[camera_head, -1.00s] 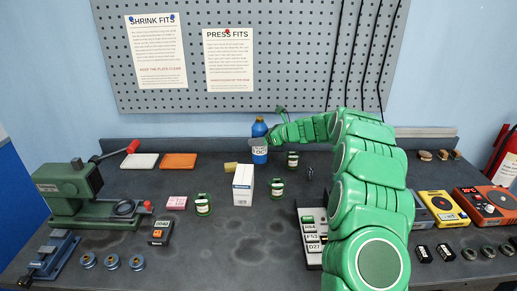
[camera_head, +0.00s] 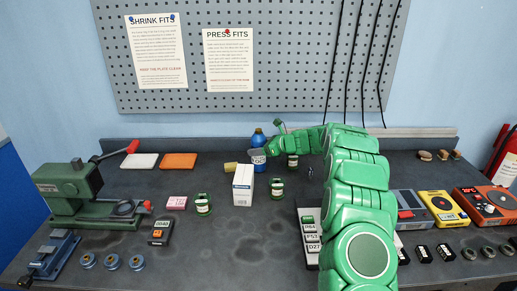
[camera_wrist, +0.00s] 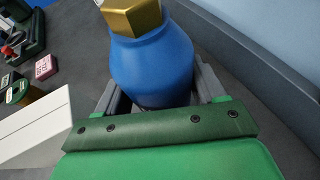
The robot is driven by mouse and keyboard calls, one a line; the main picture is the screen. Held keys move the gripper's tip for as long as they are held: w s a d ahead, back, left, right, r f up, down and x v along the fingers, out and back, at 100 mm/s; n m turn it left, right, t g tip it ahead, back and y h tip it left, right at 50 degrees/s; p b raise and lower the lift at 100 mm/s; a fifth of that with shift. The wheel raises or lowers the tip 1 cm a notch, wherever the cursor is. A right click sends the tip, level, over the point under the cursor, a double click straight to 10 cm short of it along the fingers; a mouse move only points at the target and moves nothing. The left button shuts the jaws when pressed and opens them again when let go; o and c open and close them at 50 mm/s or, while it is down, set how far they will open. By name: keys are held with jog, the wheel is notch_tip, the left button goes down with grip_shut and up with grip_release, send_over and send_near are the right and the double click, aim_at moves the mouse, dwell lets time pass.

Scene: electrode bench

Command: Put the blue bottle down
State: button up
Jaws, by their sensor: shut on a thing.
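In the wrist view the blue bottle (camera_wrist: 150,62), with a gold faceted cap (camera_wrist: 132,16), sits between the grey jaws of my gripper (camera_wrist: 158,103). The base of the bottle is hidden in the wrist view. In the head view its bottom edge is close to the bench top (camera_head: 130,185), but I cannot tell whether it touches.
A white box (camera_head: 243,186) stands just in front of the bottle, and a brass-coloured piece (camera_head: 230,167) lies to its left. Dark green jars stand nearby, one (camera_head: 292,160) to the right and one (camera_head: 277,189) in front.

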jog(key=o, duration=1.5)
jog(key=shift+f, duration=0.15)
jog(key=v, duration=1.2)
jog(key=s+a+r+n+g+h, duration=0.1)
jog(key=s+a+r+n+g, duration=0.2)
jog(key=s, duration=0.6)
jog(key=s+a+r+n+g+h, duration=0.1)
jog(key=s+a+r+n, duration=0.3)
jog(key=s, duration=0.6)
jog(key=s+a+r+n+g+h, duration=0.1)
jog(key=s+a+r+n+g, duration=0.15)
jog(key=s+n, duration=0.45)
jog(key=s+d+f+n+h, duration=0.1)
jog(key=s+d+n+h, duration=0.2)
jog(key=s, duration=1)
jog(key=s+d+f+n+g+h, duration=0.1)
jog(key=s+d+n+h, duration=0.2)
jog(key=s, duration=1)
jog(key=s+d+f+n+h, duration=0.1)
jog(key=s+d+n+h, duration=0.2)
jog(key=s+d, duration=0.4)
jog(key=shift+s+d+f, duration=0.1)
jog(key=shift+s+d, duration=0.05)
jog(key=shift+s, duration=2.8)
